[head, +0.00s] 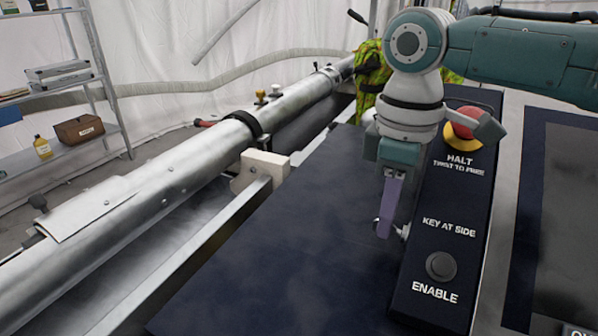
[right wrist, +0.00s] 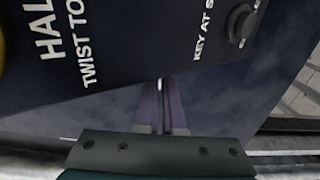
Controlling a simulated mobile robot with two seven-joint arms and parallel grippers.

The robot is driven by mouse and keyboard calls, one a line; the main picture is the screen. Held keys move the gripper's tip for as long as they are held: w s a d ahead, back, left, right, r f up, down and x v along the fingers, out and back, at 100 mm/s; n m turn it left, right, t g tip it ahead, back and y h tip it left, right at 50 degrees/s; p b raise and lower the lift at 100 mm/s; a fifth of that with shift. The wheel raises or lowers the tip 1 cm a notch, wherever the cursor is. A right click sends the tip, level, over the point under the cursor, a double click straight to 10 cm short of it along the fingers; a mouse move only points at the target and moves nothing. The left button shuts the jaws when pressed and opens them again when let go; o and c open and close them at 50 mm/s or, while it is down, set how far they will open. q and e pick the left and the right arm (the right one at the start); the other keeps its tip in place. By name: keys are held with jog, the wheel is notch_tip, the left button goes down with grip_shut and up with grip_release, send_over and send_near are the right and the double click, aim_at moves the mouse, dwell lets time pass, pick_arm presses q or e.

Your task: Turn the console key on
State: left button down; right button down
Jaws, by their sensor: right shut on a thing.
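The console (head: 432,258) is a long dark box with white lettering: HALT, TWIST TO FREE, KEY AT SIDE and ENABLE. The small metal key (head: 404,232) shows at its left side, beside the KEY AT SIDE label. My right gripper (head: 384,230), with purple fingers, points down at that side and is shut on the key. In the right wrist view the fingers (right wrist: 161,88) are close together, with a small bright bit of the key (right wrist: 160,84) between their tips. The fingers hide most of the key, so its turn angle cannot be told. My left gripper is not in view.
A red HALT knob (head: 464,122) on a yellow base stands at the console's far end, beside my right wrist. A round dark ENABLE button (head: 440,265) is at the near end. A dark blue surface (head: 290,260) lies clear to the left, with a long metal tube (head: 170,165) beyond.

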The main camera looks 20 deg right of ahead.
aim_at(377, 258)
dwell(0.3)
